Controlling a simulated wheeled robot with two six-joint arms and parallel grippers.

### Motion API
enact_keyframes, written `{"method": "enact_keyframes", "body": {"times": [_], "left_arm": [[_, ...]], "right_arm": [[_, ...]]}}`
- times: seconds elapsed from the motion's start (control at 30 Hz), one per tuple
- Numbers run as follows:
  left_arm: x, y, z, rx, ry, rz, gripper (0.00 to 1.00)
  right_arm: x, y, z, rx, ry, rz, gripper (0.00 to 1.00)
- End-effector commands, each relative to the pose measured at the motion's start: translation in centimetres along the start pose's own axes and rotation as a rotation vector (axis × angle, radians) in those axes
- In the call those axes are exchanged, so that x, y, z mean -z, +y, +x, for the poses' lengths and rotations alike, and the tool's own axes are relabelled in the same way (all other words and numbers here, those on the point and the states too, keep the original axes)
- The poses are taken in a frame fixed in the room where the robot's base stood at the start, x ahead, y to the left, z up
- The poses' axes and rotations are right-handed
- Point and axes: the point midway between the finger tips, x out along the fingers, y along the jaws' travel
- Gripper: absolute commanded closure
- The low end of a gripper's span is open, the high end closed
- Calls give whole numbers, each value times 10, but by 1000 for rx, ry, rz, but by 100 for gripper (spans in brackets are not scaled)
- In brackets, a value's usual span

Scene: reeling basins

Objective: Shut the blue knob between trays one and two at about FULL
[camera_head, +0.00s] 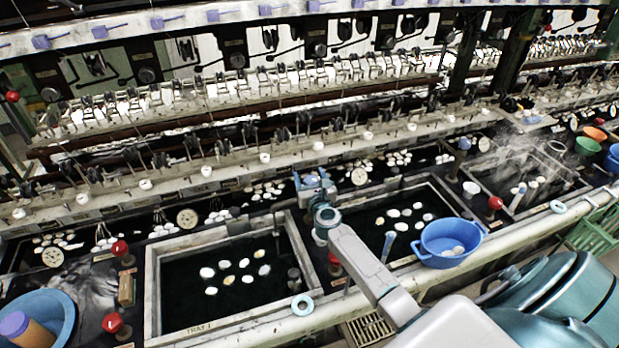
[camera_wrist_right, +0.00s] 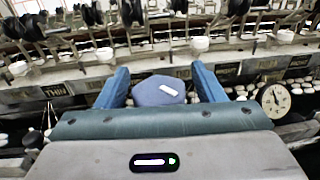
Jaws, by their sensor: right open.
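The blue knob (camera_wrist_right: 151,94) shows in the right wrist view with a white mark on its right side. It sits between the two blue fingers of my right gripper (camera_wrist_right: 158,84), which is open, with a finger on each side and small gaps visible. In the head view my right gripper (camera_head: 314,181) is over the strip between tray one (camera_head: 152,285) and tray two (camera_head: 447,194). There its fingers mostly hide the knob. A plate reading THIN (camera_wrist_right: 57,90) is left of the knob; the plates at right are too blurred to read surely. My left gripper is out of view.
Both trays hold dark water with several white cocoons. A round dial (camera_wrist_right: 273,98) is right of the knob. A blue basin (camera_head: 447,240) stands by tray two, and red knobs (camera_head: 120,248) flank tray one. A pale ring (camera_head: 303,305) lies on the front ledge.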

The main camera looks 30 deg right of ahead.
Motion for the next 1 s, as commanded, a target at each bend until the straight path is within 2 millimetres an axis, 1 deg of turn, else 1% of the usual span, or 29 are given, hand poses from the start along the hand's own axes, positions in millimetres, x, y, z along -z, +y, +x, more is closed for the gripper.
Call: {"method": "enact_keyframes", "body": {"times": [0.17, 0.27, 0.3, 0.4, 0.57, 0.73, 0.87, 1.0], "left_arm": [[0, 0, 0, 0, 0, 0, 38], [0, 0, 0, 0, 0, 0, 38], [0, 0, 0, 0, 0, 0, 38], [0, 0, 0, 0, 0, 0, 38], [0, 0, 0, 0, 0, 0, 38], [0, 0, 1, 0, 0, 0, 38], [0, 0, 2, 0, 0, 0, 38], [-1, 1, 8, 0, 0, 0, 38]], "right_arm": [[0, 0, 0, 0, 0, 0, 38], [0, 0, 0, 0, 0, -1, 55], [0, 0, 0, 0, 0, -1, 63], [0, 0, 0, 0, 0, -1, 82], [0, 0, 0, 4, 0, 0, 82], [0, 0, 0, 43, 0, 1, 82], [1, 0, 0, 109, 0, 2, 82], [2, -2, 0, 211, -1, 2, 82]]}}
